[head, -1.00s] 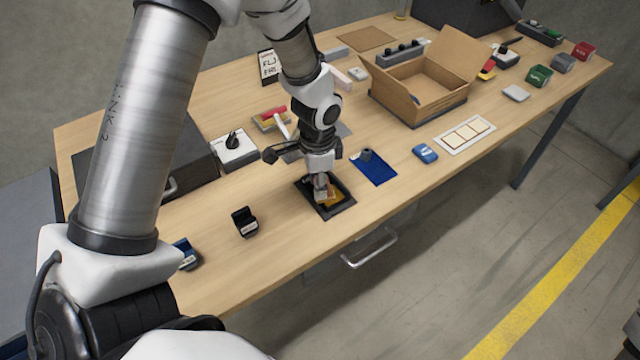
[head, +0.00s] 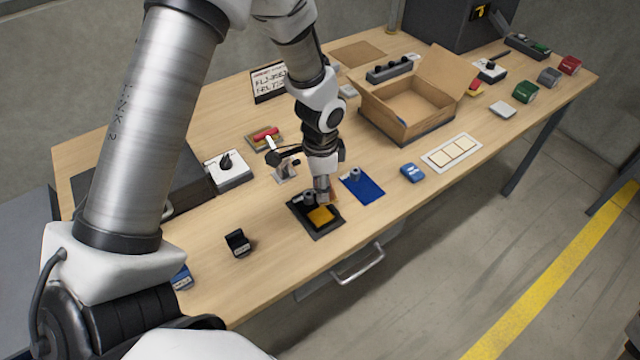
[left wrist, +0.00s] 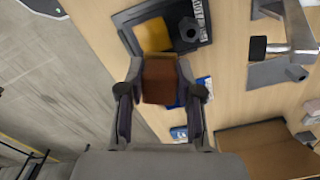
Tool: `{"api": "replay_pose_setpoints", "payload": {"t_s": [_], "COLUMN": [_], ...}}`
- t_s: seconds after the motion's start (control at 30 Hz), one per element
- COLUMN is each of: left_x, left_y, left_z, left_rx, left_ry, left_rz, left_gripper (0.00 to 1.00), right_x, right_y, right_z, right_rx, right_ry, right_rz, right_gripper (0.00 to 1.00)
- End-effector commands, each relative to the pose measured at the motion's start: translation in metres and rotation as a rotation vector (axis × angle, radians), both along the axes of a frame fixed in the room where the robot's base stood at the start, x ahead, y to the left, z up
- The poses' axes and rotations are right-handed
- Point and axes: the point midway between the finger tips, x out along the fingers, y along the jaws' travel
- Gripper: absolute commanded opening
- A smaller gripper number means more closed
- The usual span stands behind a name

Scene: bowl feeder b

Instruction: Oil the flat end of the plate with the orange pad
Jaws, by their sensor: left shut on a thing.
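The orange pad (head: 321,215) lies in a dark tray (head: 326,232) near the table's front edge. A dark knobbed piece (head: 308,199) stands in the tray beside the pad. The pad (left wrist: 152,35) and that knobbed piece (left wrist: 188,28) also show at the top of the left wrist view. My left gripper (head: 324,194) is just above and behind the tray's right side. It is shut on a brown, flat-faced block (left wrist: 160,80), held apart from the pad in the wrist view. I cannot tell whether this block is the plate. My right gripper is not in view.
A blue mat (head: 366,190) with a grey knobbed piece lies right of the tray. A black holder (head: 238,242) stands to the left, and a blue block (head: 412,172) lies to the right. An open cardboard box (head: 410,120) is behind. Bare table lies between the tray and the black holder.

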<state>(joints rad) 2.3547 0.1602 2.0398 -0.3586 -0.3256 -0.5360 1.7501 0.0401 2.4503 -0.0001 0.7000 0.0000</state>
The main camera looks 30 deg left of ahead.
Motion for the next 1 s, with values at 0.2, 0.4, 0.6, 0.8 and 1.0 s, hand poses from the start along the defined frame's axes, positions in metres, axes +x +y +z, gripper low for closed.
{"api": "replay_pose_setpoints", "payload": {"t_s": [0.2,0.4,0.6,0.8,1.0], "left_x": [0.0,0.0,0.0,0.0,0.003], "left_y": [0.0,-0.001,-0.001,-0.001,-0.005], "left_z": [0.024,0.031,0.03,0.03,0.028], "left_rx": [0.001,0.001,0.001,0.001,0.006], "left_ry": [-0.001,-0.001,-0.001,-0.001,0.001], "left_rz": [0.003,0.005,0.005,0.005,0.053], "left_gripper": [0.0,0.0,0.0,0.0,0.0], "right_x": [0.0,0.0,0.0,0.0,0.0], "right_y": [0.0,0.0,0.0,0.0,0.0], "right_z": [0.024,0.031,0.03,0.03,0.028], "right_rx": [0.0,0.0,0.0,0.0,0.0], "right_ry": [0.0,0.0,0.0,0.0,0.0], "right_rz": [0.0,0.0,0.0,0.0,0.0], "right_gripper": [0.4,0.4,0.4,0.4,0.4]}}
